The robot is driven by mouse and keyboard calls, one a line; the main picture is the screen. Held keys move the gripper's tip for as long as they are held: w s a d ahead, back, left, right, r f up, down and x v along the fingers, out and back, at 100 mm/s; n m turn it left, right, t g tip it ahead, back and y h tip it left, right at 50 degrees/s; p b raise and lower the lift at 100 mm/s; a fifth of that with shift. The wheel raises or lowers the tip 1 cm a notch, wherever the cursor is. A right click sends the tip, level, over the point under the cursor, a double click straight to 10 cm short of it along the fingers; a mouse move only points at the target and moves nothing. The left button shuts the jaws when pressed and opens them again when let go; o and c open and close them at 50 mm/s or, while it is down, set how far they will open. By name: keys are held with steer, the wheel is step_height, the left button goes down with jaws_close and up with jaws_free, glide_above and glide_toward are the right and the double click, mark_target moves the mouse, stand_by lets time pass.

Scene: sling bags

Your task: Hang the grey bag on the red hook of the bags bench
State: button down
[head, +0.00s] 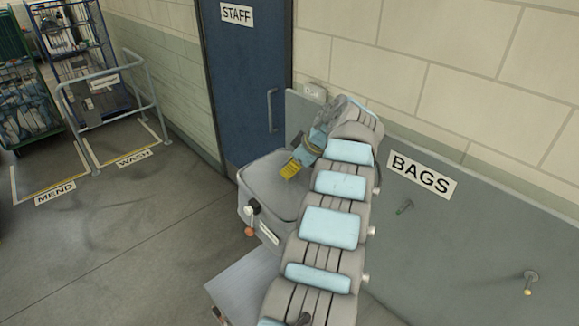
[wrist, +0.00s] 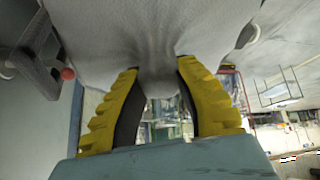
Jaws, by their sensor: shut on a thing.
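The grey bag (head: 270,187) is a broad, rounded grey body in front of the door and panel. It fills the upper part of the wrist view (wrist: 110,35). My gripper (head: 290,168) has yellow fingers, shut on a pinched fold of the bag in the wrist view (wrist: 158,85). A red ball tip (wrist: 68,73) sits by a dark grey bracket at the left of the wrist view, close beside the bag. An orange-red ball (head: 249,231) also shows at the bag's lower left in the head view. I cannot tell whether the bag's loop is around the hook.
A blue STAFF door (head: 245,85) stands behind. Wheeled cages (head: 85,60) and a rail are far left. The floor (head: 120,240) at left is clear.

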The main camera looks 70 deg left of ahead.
stand_by(0.4)
steer(key=c, duration=0.8)
jaws_free()
steer(key=shift+r, duration=0.1)
steer(key=v, duration=1.2)
